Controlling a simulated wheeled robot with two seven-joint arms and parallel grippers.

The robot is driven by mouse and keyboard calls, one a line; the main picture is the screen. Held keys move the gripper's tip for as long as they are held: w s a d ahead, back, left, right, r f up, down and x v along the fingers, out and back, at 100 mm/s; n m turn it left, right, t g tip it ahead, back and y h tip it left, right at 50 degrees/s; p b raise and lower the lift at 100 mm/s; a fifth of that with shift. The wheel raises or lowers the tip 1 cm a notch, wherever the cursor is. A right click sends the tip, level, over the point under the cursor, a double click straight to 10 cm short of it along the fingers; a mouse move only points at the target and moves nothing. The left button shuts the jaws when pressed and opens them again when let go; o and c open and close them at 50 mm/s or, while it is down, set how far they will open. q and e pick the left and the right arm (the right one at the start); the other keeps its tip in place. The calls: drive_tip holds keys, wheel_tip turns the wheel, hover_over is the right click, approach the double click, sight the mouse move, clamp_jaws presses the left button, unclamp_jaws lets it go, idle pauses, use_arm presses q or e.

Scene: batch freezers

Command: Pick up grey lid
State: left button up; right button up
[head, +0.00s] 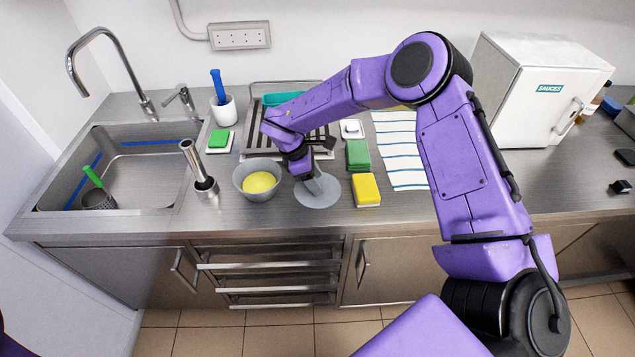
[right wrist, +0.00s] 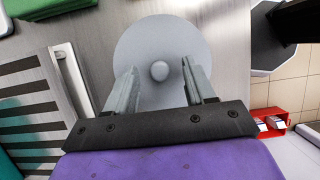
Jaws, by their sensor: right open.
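The grey lid (head: 318,198) is a flat round disc lying on the steel counter, to the right of a grey bowl (head: 243,188) with yellow contents. In the right wrist view the lid (right wrist: 160,35) shows a small round knob at its middle. My right gripper (head: 314,186) is over the lid, pointing down. In the right wrist view its two fingers (right wrist: 163,85) are open, one on each side of the knob and apart from it. The gripper hides part of the lid in the head view. My left gripper is not in view.
A yellow sponge (head: 367,189) and green sponges (head: 358,154) lie just right of the lid. A dark slatted rack (head: 262,140) is behind it. A sink (head: 135,165) is at left, a white SAUCES cabinet (head: 540,90) at right. The counter's front edge is close.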

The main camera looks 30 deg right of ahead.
drive_tip(key=shift+s+d+f, duration=0.15)
drive_tip(key=shift+f, duration=0.25)
drive_tip(key=shift+w, duration=0.2)
drive_tip(key=c, duration=0.9)
drive_tip(key=shift+s, duration=0.1)
clamp_jaws()
